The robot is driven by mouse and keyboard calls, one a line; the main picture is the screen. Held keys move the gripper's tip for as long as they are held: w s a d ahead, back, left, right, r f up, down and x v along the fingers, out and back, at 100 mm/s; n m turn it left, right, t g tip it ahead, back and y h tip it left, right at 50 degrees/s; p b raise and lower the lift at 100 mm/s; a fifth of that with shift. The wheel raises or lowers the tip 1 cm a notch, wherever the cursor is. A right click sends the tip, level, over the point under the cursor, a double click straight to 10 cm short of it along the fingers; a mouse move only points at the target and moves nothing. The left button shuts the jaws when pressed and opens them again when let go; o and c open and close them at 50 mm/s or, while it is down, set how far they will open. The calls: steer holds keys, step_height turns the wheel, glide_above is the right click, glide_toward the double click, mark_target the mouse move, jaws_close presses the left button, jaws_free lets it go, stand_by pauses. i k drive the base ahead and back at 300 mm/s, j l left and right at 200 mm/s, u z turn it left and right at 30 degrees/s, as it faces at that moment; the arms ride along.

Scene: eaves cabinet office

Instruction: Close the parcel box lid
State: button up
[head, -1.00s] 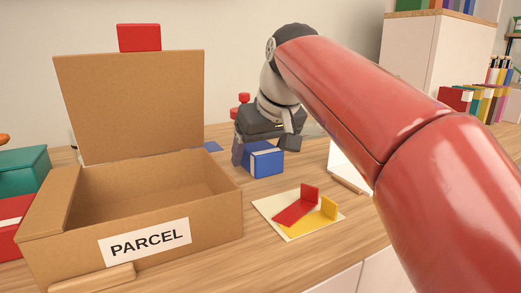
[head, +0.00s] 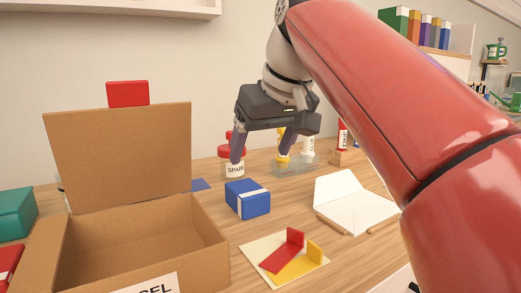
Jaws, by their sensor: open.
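The cardboard parcel box (head: 144,239) stands at the lower left with its lid (head: 122,155) raised, leaning slightly back. Its inside looks empty, and its front label is partly cut off by the lower edge of the picture. A red tab (head: 127,94) shows at the lid's top edge. My gripper (head: 262,152) is to the right of the lid, apart from it. Its two fingers point down and are spread, with nothing between them.
A blue box (head: 247,199) with a white band stands on the desk (head: 308,184) below my gripper. Red-lidded jars (head: 235,162) are behind it. A card with red and yellow pieces (head: 292,258) lies right of the parcel box. An open white envelope-like item (head: 355,204) lies farther right.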

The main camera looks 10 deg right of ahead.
mark_target(132, 150)
steer(key=k+l, duration=0.3)
steer(key=k, duration=0.15)
steer(key=k+l, duration=0.25)
steer(key=k, duration=0.2)
